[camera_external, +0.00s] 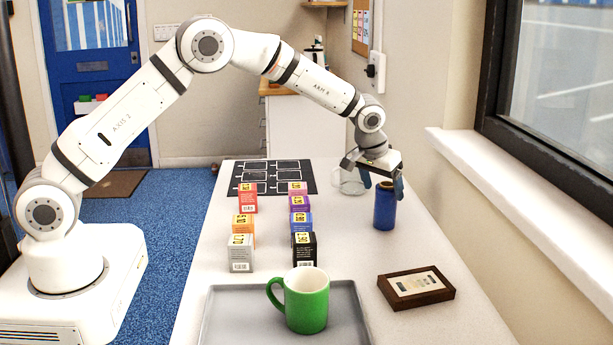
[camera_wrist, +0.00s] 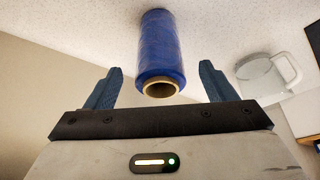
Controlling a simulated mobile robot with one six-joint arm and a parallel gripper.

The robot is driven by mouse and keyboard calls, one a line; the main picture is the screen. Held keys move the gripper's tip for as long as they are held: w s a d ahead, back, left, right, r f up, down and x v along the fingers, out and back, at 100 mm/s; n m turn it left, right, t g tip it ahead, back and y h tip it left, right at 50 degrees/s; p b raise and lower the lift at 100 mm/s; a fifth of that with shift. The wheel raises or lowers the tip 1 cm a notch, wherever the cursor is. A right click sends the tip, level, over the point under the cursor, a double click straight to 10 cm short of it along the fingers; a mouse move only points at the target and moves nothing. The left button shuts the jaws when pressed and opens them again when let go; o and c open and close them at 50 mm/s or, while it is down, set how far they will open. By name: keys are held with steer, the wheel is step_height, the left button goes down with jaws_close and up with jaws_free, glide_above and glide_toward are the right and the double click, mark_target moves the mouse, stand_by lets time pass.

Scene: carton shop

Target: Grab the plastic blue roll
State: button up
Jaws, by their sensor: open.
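The plastic blue roll (camera_external: 385,207) stands upright on the white table, at the right side near the window wall. In the wrist view the blue roll (camera_wrist: 160,50) shows between the two fingers, with its cardboard core end (camera_wrist: 159,87) toward me. My gripper (camera_external: 384,182) is at the top of the roll in the external view, its fingers pointing down. In the wrist view my gripper (camera_wrist: 158,82) is open, with a gap between each finger and the roll. The fingers partly cover the roll's top in the external view.
A clear glass mug (camera_external: 350,181) stands close behind and left of the roll; it also shows in the wrist view (camera_wrist: 264,75). Several small boxes (camera_external: 301,222) stand in two columns to the left. A green mug (camera_external: 306,300) on a grey tray (camera_external: 228,310) and a framed plaque (camera_external: 415,288) are nearer.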

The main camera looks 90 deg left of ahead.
mark_target(387, 199)
steer(key=shift+w+p+x, duration=0.2)
steer(key=shift+p+x, duration=0.75)
steer(key=shift+x, duration=1.8)
steer(key=shift+a+r, duration=0.1)
steer(key=shift+a, duration=0.05)
steer(key=c, duration=1.2)
